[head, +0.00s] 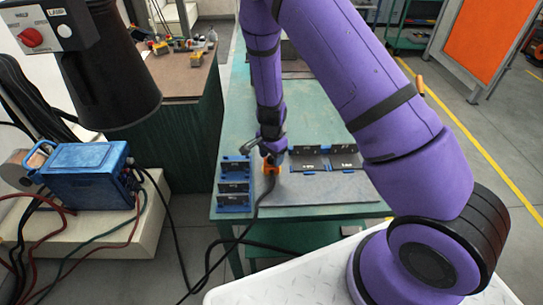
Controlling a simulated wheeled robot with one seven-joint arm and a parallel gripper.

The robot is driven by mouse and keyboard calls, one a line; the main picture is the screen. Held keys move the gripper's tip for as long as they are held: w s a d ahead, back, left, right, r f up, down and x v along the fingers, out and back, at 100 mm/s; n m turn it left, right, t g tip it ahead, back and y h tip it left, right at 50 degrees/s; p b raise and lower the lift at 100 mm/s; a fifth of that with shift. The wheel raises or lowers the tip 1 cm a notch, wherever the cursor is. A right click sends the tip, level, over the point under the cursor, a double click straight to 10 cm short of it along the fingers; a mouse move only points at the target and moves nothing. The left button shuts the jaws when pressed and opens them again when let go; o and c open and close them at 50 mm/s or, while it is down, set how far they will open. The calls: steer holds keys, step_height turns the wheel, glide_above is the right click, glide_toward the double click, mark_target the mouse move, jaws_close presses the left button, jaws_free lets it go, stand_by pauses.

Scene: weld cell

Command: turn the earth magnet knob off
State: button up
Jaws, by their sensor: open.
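The earth magnet (271,169) is a small orange block near the front left of the green table, with a dark cable running from it down over the table edge. My gripper (271,152) is at the end of my purple arm, pointing down right above the magnet. It is open. The knob cannot be made out, as my gripper and wrist cover the top of the magnet. I cannot tell whether the fingers touch it.
Blue holders with dark plates (235,187) stand close left of the magnet. Dark angled plates (326,159) stand to its right. A blue welding unit (83,176) sits at left. A black hood (110,85) with a red knob (31,37) hangs upper left.

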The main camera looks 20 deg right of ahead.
steer(key=c, duration=0.9)
steer(key=shift+c, duration=0.2)
steer(key=shift+n, duration=0.4)
steer(key=n, duration=0.3)
steer(key=shift+n, duration=0.4)
steer(key=n, duration=1.3)
steer(key=shift+n, duration=0.3)
